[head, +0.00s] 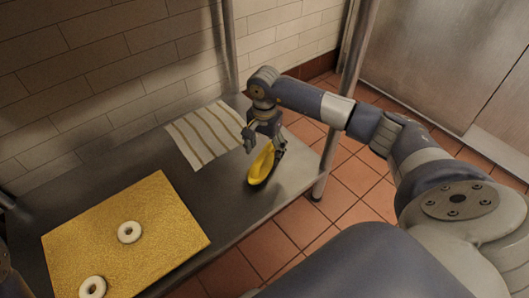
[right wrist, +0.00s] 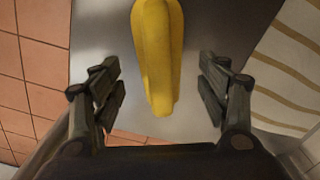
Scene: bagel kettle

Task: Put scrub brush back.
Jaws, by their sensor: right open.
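The yellow scrub brush (head: 262,165) lies on the grey metal table near its right end. In the right wrist view the brush (right wrist: 157,55) runs lengthwise from the top edge down between my fingers, with space on both sides. My right gripper (head: 265,146) is open above the brush, with its fingers on either side of it. In the right wrist view the fingers of my right gripper (right wrist: 161,92) do not touch the brush. My left gripper cannot be made out in the head view.
A striped cloth (head: 207,134) lies beside the brush at the table's back. A golden board (head: 125,235) with two white bagels (head: 129,232) (head: 92,287) lies at the left. Bare metal table (head: 215,195) shows between board and brush. A table leg (head: 327,165) stands at the right end.

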